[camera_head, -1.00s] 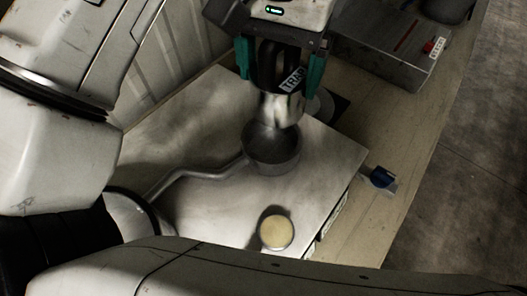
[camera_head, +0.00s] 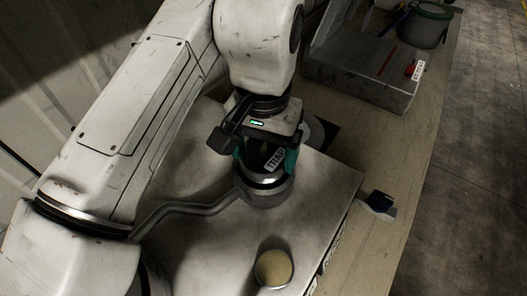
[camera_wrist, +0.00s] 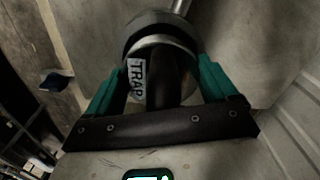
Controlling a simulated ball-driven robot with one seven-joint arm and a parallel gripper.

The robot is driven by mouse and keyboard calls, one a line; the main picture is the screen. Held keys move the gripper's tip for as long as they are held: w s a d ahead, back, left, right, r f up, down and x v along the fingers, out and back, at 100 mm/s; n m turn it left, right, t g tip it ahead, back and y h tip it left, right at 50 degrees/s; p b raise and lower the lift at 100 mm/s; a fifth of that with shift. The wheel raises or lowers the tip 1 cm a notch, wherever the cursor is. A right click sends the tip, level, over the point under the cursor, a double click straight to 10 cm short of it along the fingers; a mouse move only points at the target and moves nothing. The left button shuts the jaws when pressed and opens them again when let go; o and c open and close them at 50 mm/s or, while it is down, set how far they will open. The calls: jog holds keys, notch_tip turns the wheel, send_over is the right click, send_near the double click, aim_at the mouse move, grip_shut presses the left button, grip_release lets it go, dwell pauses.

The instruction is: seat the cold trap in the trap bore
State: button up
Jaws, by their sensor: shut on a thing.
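The cold trap (camera_head: 274,160) is a metal cylinder with a dark handle and a white TRAP label. The trap bore (camera_head: 266,201) is the round grey cup on the pale plate. The trap's lower body is down inside the bore's mouth and looks about upright; its bottom is hidden, so I cannot tell its depth. In the wrist view the trap (camera_wrist: 138,78) sits between the fingers (camera_wrist: 158,85), with the dark bore rim (camera_wrist: 150,20) around its metal top.
A grey pipe (camera_head: 172,211) runs left from the bore across the plate (camera_head: 215,245). A round yellow-topped piece (camera_head: 273,268) stands near the plate's front. A grey box (camera_head: 355,72) and a bucket (camera_head: 425,25) are behind.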

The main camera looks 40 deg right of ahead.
jog(key=shift+f, duration=0.55)
jog(key=shift+f, duration=0.1)
jog(key=o, duration=1.2)
notch_tip(320, 180, up, 12)
jog(key=p, duration=1)
jog(key=shift+s, duration=0.1)
